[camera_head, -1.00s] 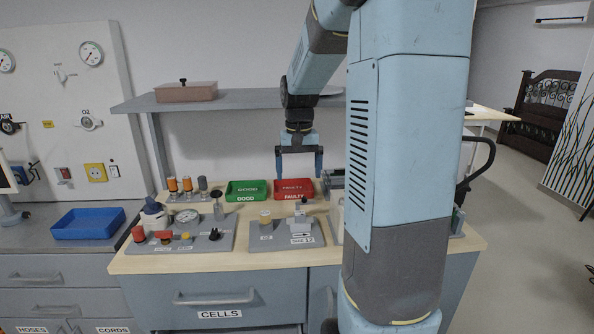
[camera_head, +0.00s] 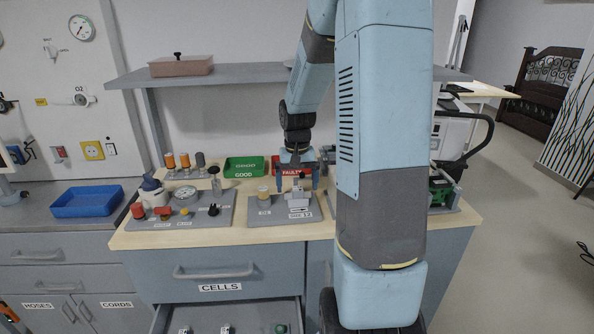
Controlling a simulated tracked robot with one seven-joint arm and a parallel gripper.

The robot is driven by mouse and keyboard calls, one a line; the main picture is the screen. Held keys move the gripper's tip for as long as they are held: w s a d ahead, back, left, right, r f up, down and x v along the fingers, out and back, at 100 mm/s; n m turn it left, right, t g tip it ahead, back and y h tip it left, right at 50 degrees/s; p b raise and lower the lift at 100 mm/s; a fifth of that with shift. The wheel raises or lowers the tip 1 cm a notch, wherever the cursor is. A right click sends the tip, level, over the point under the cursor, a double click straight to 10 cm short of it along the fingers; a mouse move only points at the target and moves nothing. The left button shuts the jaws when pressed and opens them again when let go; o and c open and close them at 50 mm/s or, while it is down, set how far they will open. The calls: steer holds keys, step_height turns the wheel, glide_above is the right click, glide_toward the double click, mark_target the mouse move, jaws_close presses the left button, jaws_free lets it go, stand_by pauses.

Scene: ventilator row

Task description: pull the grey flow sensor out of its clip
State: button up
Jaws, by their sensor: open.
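A pale grey piece (camera_head: 297,198), which looks like the flow sensor in its clip, stands on the right part of a small grey plate (camera_head: 262,212) near the bench front. The clip itself is too small to make out. My gripper (camera_head: 299,187) points down with its two blue fingers apart. Its fingers appear left and right of the top of the grey piece. I cannot tell whether they are around it or behind it, and no contact shows.
A green tray (camera_head: 245,176) marked GOOD and a red tray (camera_head: 290,171) marked FAULTY lie behind. A larger grey board (camera_head: 222,214) with a gauge and knobs is at left. A shelf (camera_head: 235,78) hangs above. A drawer (camera_head: 262,312) stands open below the bench.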

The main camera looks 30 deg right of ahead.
steer(key=shift+f, duration=0.95)
steer(key=shift+c, duration=0.3)
steer(key=c, duration=0.8)
steer(key=shift+r, duration=0.15)
steer(key=shift+r, duration=1.9)
